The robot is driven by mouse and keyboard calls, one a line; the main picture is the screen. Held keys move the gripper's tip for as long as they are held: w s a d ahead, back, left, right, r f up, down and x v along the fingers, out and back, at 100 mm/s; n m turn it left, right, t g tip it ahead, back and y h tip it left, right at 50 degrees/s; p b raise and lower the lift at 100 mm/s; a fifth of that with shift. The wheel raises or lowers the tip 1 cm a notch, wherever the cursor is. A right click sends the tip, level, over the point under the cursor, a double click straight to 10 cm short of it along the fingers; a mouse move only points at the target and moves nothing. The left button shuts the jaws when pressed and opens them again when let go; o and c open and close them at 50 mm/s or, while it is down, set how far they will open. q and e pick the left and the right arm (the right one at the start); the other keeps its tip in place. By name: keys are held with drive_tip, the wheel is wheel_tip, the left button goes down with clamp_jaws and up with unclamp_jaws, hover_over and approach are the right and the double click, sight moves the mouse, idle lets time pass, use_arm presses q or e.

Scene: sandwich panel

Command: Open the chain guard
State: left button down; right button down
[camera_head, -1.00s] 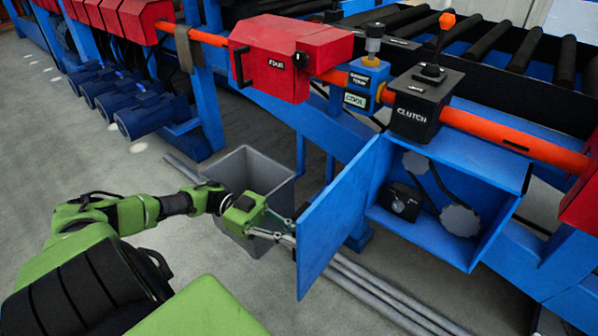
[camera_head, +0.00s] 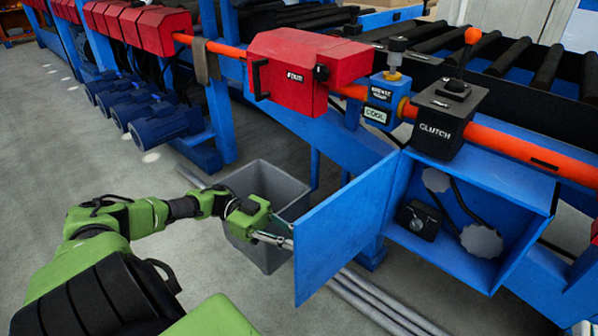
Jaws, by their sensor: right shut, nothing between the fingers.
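The chain guard is a blue door panel (camera_head: 342,228) hinged on the left side of an open blue box (camera_head: 470,262). It stands swung wide out from the box. Inside the box I see grey sprockets (camera_head: 481,241), a black chain and a small black device (camera_head: 420,219). My right gripper (camera_head: 290,243) is shut and empty. Its fingertips are at the free left edge of the panel, partly hidden by it; I cannot tell whether they touch it. My left gripper is not in view.
A grey bin (camera_head: 268,183) stands on the floor right behind my gripper. Grey pipes (camera_head: 372,300) lie below the panel. Above the box are a black clutch unit (camera_head: 442,120), an orange rail (camera_head: 520,148) and a red box (camera_head: 305,68). The floor at left is clear.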

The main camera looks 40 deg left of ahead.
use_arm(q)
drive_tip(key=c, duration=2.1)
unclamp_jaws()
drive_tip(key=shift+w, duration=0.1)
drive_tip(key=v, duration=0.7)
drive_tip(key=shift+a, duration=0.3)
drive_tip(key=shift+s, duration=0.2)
